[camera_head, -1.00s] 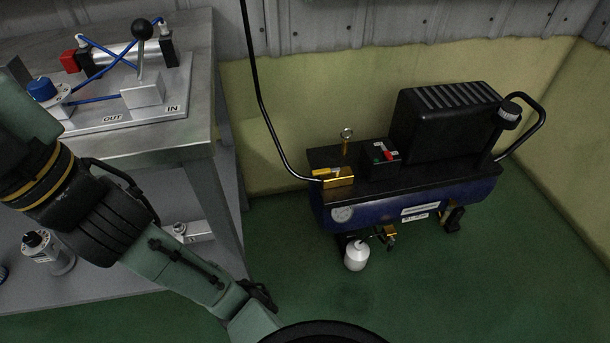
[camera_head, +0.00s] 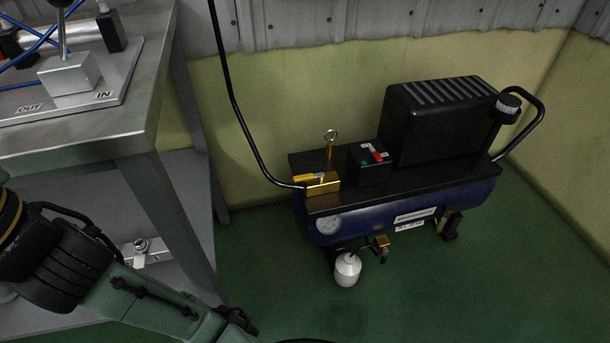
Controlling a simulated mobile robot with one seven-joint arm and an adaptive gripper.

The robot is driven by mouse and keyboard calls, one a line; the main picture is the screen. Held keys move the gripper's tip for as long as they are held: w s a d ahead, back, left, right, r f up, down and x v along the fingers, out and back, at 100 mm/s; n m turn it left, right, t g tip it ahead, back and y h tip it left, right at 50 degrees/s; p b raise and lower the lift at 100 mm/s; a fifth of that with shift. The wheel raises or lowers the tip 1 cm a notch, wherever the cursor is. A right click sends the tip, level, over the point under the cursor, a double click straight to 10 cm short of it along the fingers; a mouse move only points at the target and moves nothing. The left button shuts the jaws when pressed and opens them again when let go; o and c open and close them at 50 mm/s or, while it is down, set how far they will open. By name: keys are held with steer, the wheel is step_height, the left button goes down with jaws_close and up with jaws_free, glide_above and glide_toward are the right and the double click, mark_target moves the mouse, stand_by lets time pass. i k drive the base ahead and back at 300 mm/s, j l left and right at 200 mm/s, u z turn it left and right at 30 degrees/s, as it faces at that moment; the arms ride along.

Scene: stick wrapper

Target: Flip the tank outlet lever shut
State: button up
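The compressor's dark blue tank (camera_head: 375,218) stands on the green floor at the right of the table, under a black top plate. A brass outlet valve (camera_head: 323,186) sits on the left end of the plate, where the black hose (camera_head: 236,105) joins it. A small yellow lever (camera_head: 308,178) lies on top of the valve, roughly along the hose line; its exact setting is too small to tell. My arm crosses the lower left, well apart from the valve. My gripper is not in view; the arm runs out of the bottom edge.
A metal table (camera_head: 150,100) with a lower shelf (camera_head: 165,190) stands at the left. A gauge or ring-topped fitting (camera_head: 331,140), a black switch box (camera_head: 370,163) with a red switch and a black motor cover (camera_head: 440,122) stand on the plate.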

mark_target(304, 178)
steer(key=k+l, duration=0.15)
steer(key=l, duration=0.25)
steer(key=k+l, duration=0.1)
steer(key=l, duration=0.3)
steer(key=k+l, duration=0.15)
steer(key=l, duration=0.25)
